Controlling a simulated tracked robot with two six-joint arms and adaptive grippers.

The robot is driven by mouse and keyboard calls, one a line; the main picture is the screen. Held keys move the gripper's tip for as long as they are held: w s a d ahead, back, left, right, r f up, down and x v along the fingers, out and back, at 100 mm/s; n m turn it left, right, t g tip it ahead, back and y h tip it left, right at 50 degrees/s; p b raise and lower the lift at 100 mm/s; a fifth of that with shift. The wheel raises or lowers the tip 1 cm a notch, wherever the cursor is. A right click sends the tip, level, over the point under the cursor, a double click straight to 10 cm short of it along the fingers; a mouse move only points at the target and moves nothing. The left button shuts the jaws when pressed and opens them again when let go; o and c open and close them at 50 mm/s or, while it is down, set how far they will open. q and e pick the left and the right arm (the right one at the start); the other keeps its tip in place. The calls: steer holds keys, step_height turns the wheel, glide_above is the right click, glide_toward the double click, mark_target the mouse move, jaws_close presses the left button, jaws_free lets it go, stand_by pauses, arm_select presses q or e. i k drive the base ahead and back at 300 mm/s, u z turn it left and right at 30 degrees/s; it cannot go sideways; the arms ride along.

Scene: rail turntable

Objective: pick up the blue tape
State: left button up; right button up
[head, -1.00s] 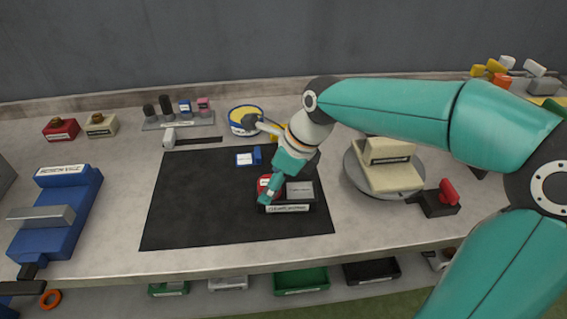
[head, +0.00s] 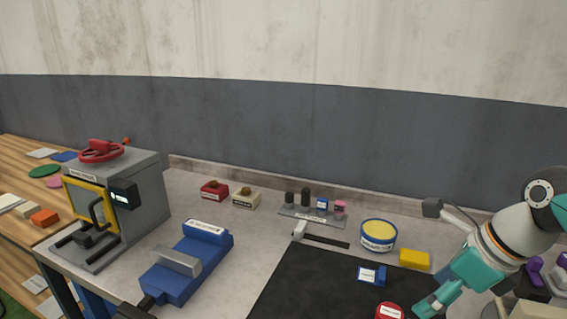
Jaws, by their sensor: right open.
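The blue tape (head: 372,275) appears as a small blue piece with a white label, lying on the black mat (head: 310,285). My right gripper (head: 434,302) comes in from the right, pointing down and left, to the right of and nearer than the blue tape. It is open, apart from the tape, and its fingertips are small and partly hard to make out. A red round labelled thing (head: 389,311) sits just left of the fingertips, cut by the lower edge. My left gripper is not in view.
Behind the mat stand a blue-white tub (head: 378,236), a yellow block (head: 414,259) and a grey rack (head: 312,216) with several small items. A blue vise (head: 190,262) and a grey press (head: 120,205) stand left. Bare bench lies between vise and mat.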

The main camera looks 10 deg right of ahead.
mark_target(366, 275)
steer(key=k, duration=0.95)
